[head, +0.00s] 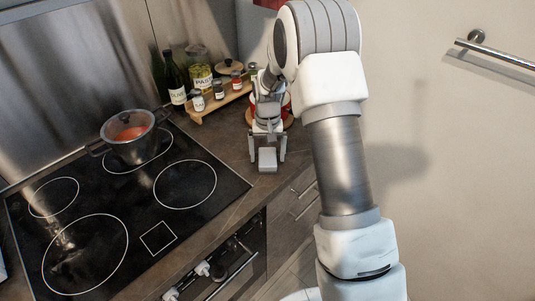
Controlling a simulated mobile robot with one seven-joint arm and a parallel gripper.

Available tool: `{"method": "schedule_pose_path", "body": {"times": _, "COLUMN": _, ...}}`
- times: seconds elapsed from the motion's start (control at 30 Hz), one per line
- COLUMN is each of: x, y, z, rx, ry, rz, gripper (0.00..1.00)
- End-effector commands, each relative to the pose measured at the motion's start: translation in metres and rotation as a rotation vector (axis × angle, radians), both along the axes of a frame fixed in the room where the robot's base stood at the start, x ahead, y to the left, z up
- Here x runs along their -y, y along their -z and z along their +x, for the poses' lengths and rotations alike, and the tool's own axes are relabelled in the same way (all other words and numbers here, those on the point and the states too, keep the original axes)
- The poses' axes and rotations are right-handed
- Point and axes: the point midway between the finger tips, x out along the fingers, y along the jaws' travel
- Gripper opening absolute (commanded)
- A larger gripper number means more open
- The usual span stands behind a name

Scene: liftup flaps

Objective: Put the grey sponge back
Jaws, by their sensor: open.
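A small light grey block (267,161), which looks like the grey sponge, sits at the counter's front edge near the right end. My gripper (267,149) is just above and behind it in the head view. Its two fingers are spread, one towards each side of the block. I cannot tell whether the fingers touch it. The gripper and arm hide part of the counter behind.
A black cooktop (130,205) with a pot of red food (128,137) lies to the left. A wooden rack (222,101) with small jars, a bottle (175,80) and a pasta jar (201,77) stand behind. A towel bar (495,50) is on the right wall.

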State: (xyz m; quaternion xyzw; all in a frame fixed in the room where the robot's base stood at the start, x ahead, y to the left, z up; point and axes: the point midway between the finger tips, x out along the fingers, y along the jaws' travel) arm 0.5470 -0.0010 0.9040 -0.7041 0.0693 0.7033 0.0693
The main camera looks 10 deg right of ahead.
Motion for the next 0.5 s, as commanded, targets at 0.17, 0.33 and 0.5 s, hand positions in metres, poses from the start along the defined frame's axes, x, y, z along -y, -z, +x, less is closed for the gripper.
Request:
{"method": "schedule_pose_path", "body": {"times": 0.17, "x": 0.000, "y": -0.013, "z": 0.001, "rx": 0.003, "ry": 0.000, "rz": 0.000, "gripper": 0.97}}
{"method": "schedule_pose_path", "body": {"times": 0.33, "x": 0.000, "y": -0.047, "z": 0.001, "rx": 0.005, "ry": 0.000, "rz": 0.000, "gripper": 0.97}}
{"method": "schedule_pose_path", "body": {"times": 0.5, "x": 0.000, "y": -0.085, "z": 0.001, "rx": 0.005, "ry": 0.000, "rz": 0.000, "gripper": 0.97}}
